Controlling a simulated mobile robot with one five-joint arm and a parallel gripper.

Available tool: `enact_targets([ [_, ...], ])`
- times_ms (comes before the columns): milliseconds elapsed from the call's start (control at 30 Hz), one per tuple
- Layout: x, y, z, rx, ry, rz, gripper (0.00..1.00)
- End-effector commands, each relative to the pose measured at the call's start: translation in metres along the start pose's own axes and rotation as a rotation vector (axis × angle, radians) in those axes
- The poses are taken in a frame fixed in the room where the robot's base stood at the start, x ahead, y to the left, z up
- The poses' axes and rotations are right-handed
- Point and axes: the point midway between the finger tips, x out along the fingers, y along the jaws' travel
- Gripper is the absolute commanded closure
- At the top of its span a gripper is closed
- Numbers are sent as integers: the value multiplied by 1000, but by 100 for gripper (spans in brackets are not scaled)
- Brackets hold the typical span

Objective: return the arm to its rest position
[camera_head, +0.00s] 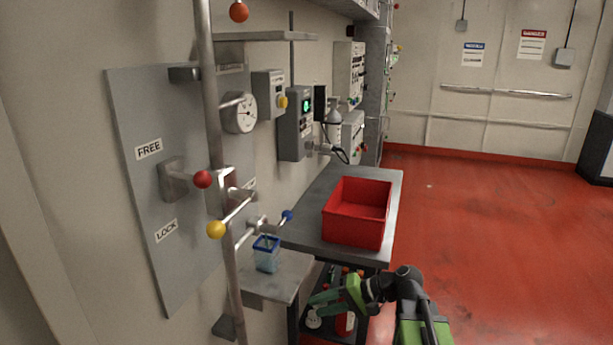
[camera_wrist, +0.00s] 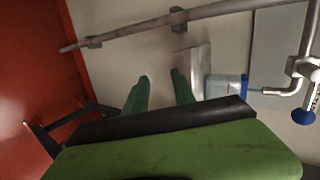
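My gripper (camera_head: 316,304) shows at the lower middle of the head view, at the end of my black and green arm. It is in front of the lower part of the grey bench and to the right of a small wall shelf (camera_head: 270,290). In the wrist view my gripper (camera_wrist: 159,80) has its two green fingers apart, with only pale wall seen between them. It is open and empty. A clear container with a blue rim (camera_head: 267,254) stands on the small shelf. It also shows in the wrist view (camera_wrist: 226,87), just right of the fingers.
A red bin (camera_head: 357,212) stands on the grey bench (camera_head: 318,205). A vertical pipe (camera_head: 213,110) and levers with a red knob (camera_head: 202,179), a yellow knob (camera_head: 216,229) and a blue knob (camera_head: 287,215) stand out at left. The red floor (camera_head: 500,240) at right is clear.

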Motion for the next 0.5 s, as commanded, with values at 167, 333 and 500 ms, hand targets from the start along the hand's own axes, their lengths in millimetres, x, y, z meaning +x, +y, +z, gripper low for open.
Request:
enact_targets([
  [167,11,84,28,-71,-77,458,69],
  [333,-11,134,38,-132,-112,789,69],
  [500,-48,151,39,-185,-129,1053,69],
])
